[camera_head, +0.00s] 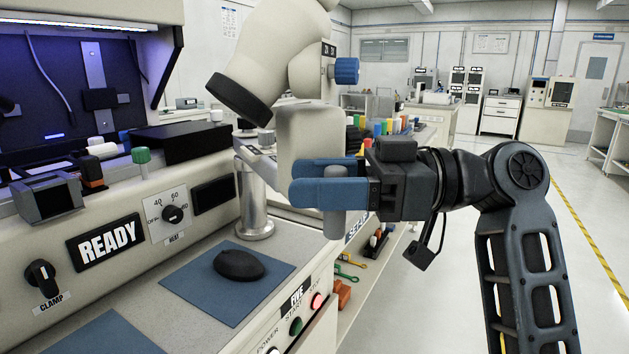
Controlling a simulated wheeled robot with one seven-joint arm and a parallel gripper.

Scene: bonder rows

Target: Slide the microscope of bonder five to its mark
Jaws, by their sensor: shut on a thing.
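The microscope (300,72) of the bonder is a cream body with a black-ringed eyepiece and a blue side knob. It stands above a silver post (256,205) at the right end of the bonder (150,205), whose front corner carries a label reading FIVE. My gripper (303,180) reaches in from the right, its blue fingers shut around a grey upright handle (335,218) below the microscope body. The fingers hide the handle's middle. I cannot make out the mark. A partly hidden lettered strip (357,228) lies just right of the handle.
A black mouse (239,265) lies on a blue mat (195,284) in front of the post. Clamp and heat knobs and a READY sign are on the bonder's panel. A lower shelf with small tools (352,265) is at the right. The aisle floor (430,310) is open.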

